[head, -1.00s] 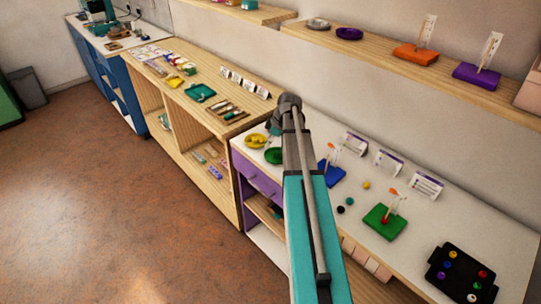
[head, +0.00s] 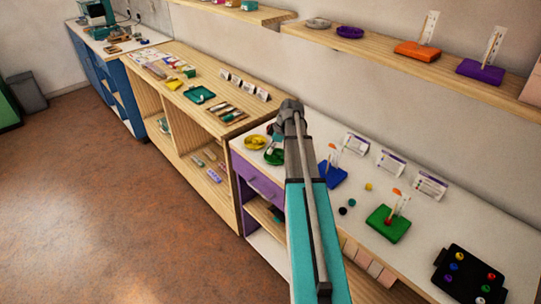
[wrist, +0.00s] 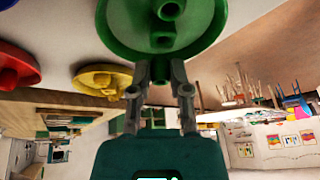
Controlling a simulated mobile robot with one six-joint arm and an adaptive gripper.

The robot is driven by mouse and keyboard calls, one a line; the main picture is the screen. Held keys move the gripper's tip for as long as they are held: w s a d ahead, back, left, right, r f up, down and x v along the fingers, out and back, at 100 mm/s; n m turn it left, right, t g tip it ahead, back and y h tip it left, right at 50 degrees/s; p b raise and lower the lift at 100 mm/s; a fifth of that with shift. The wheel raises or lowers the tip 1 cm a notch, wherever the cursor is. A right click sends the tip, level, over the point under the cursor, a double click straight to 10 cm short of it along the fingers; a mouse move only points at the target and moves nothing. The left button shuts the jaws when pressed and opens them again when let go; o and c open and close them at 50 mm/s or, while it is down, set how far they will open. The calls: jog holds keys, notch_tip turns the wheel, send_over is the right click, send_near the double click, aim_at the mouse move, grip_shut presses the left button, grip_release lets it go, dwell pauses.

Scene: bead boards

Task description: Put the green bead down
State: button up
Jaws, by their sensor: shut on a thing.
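A small green bead (wrist: 158,70) is pinched between the fingertips of my gripper (wrist: 159,80) in the wrist view. The green dish (wrist: 195,20) fills the top of that view, just beyond the held bead. Green bead shapes show in its middle. I cannot tell whether the held bead touches the dish. In the head view my gripper (head: 273,138) is small and hangs over the green dish (head: 274,158) at the left end of the white counter. The held bead cannot be made out there.
A yellow dish (head: 256,142) lies beside the green one. Red (wrist: 15,65) and blue (wrist: 8,4) dishes show in the wrist view. Blue (head: 333,176) and green (head: 386,228) boards with posts stand right of my arm. Loose beads and a black tray (head: 462,263) lie further right.

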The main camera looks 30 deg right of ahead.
jog(key=shift+f+b, duration=0.35)
jog(key=shift+f, duration=0.3)
jog(key=shift+f+b, duration=0.3)
jog(key=o, duration=0.4)
jog(key=shift+r, duration=0.1)
jog(key=shift+c, duration=0.2)
jog(key=shift+r, duration=0.1)
jog(key=shift+s+d+r+p, duration=0.1)
jog(key=shift+r+p, duration=0.55)
jog(key=shift+p, duration=0.15)
jog(key=p+v, duration=1)
jog(key=v, duration=0.1)
